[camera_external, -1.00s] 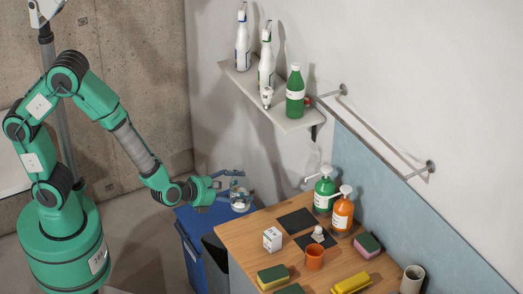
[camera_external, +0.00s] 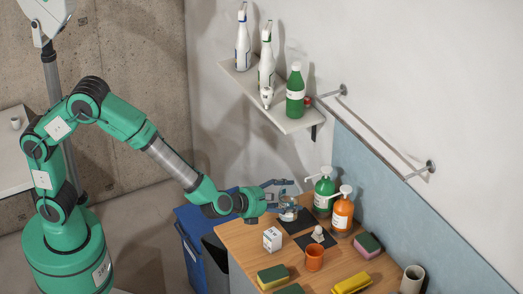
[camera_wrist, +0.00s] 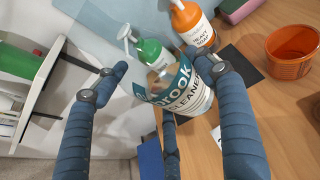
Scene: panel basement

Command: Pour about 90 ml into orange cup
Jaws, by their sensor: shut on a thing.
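The orange cup (camera_external: 314,257) stands upright on the wooden counter; it shows at the upper right of the wrist view (camera_wrist: 292,52). My gripper (camera_external: 286,203) is shut on a cleaner container (camera_wrist: 183,92) with a teal and white label. The container also shows between the fingers in the external view (camera_external: 289,209), above the counter's far part. It lies up and left of the orange cup in the external view. Its contents and how far it is tilted are hard to tell.
A green pump bottle (camera_external: 325,188) and an orange pump bottle (camera_external: 342,212) stand by the wall. A white box (camera_external: 272,239), sponges (camera_external: 273,276) and dark mats (camera_external: 297,222) lie around the cup. A shelf (camera_external: 285,118) with bottles hangs above. A blue bin (camera_external: 190,240) stands left.

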